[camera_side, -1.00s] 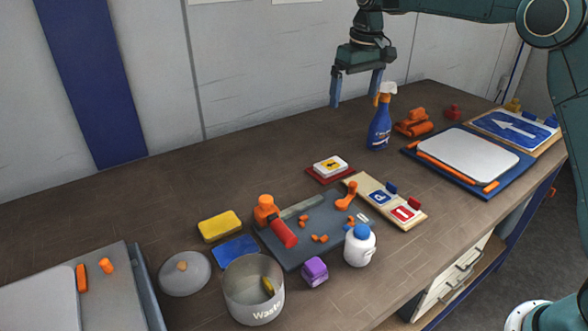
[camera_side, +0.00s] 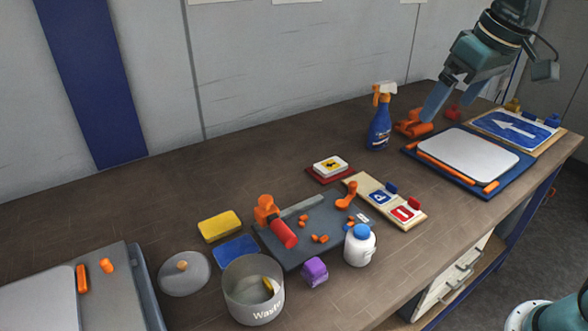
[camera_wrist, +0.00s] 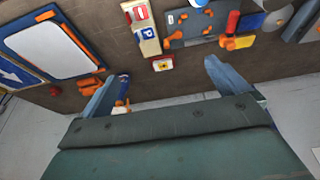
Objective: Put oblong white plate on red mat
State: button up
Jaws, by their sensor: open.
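A large oblong white plate (camera_side: 467,154) with rounded corners lies on a blue board (camera_side: 411,153) at the right of the bench. It also shows in the wrist view (camera_wrist: 50,50). A much smaller white piece (camera_side: 363,218) lies near the white bottle. The small red mat (camera_side: 315,175) lies mid-bench, with a white and yellow sign (camera_side: 330,163) on it, and shows at the centre of the wrist view (camera_wrist: 163,70). My gripper (camera_side: 457,98) is open and empty, tilted, above the back of the bench behind the large plate. Its fingers (camera_wrist: 165,90) show spread in the wrist view.
A blue spray bottle (camera_side: 379,128) stands left of my gripper, beside orange parts (camera_side: 413,124). A wooden board (camera_side: 417,221) with two signs lies right of the red mat. A grey mat (camera_side: 299,253) with orange bits lies in front. The bench's back left is clear.

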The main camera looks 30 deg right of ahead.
jog(key=s+f, duration=0.3)
jog(key=s, duration=0.4)
jog(key=s+f+t, duration=0.1)
jog(key=s+f, duration=0.3)
jog(key=s, duration=0.3)
jog(key=shift+a+t, duration=0.25)
jog(key=shift+t, duration=0.05)
dwell(0.6)
